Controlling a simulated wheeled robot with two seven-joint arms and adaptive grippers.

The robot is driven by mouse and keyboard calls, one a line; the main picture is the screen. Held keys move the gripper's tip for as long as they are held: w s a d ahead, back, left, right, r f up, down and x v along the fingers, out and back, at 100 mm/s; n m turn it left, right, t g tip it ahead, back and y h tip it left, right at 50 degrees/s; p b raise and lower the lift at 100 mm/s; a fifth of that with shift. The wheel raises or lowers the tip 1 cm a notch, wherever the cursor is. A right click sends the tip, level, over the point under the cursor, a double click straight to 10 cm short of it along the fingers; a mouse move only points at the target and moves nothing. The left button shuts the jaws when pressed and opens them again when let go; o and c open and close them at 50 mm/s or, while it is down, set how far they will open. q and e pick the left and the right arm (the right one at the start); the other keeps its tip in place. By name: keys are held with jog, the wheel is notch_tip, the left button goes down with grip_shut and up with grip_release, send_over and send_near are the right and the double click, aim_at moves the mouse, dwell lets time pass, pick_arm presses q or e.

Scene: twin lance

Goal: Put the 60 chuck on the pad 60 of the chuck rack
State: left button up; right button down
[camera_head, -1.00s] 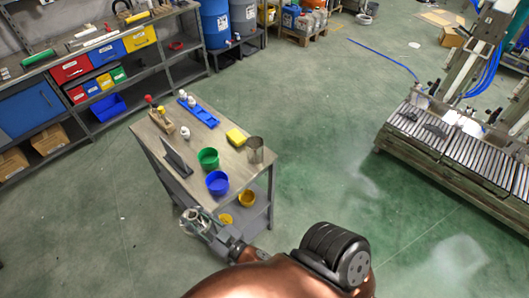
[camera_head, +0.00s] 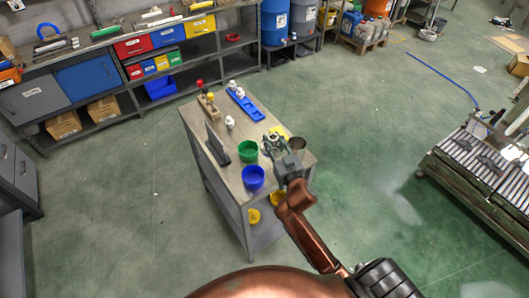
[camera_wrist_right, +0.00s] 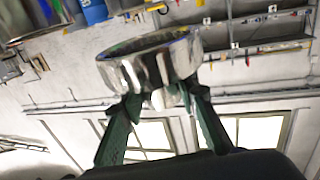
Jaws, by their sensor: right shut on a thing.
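My right gripper (camera_head: 275,143) is over the right end of the grey workbench (camera_head: 236,184), in front of a yellow block and beside a metal cup. In the right wrist view its two green fingers (camera_wrist_right: 163,108) are shut on a shiny metal ring-shaped piece (camera_wrist_right: 150,58); I cannot read a number on it. A blue rack (camera_head: 246,106) with white pieces on it lies at the bench's back. One white piece (camera_head: 230,122) stands apart in front of the rack. No pad labels can be read. My left gripper is not in view.
A green bowl (camera_head: 247,151), a blue bowl (camera_head: 253,178), a metal cup (camera_head: 297,144) and a partly hidden yellow block (camera_head: 286,131) are close to my right gripper. A dark upright plate (camera_head: 217,144) stands at the left. Wooden block (camera_head: 208,106) with red knobs stands behind.

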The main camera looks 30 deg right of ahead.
jog(key=shift+m+h, duration=0.3)
jog(key=w+d+r, duration=0.2)
jog(key=shift+w+d+r, duration=0.3)
jog(key=shift+d+r, duration=0.05)
jog(key=shift+w+d, duration=0.2)
jog(key=shift+d, duration=0.05)
notch_tip(320, 180, down, 13)
jog(key=b, duration=0.4)
jog(key=shift+f+b, duration=0.8)
jog(key=shift+f, duration=1.5)
jog(key=shift+r, duration=0.1)
jog(key=c, duration=2)
grip_release()
jog(key=shift+f, duration=0.3)
jog(key=o, duration=0.5)
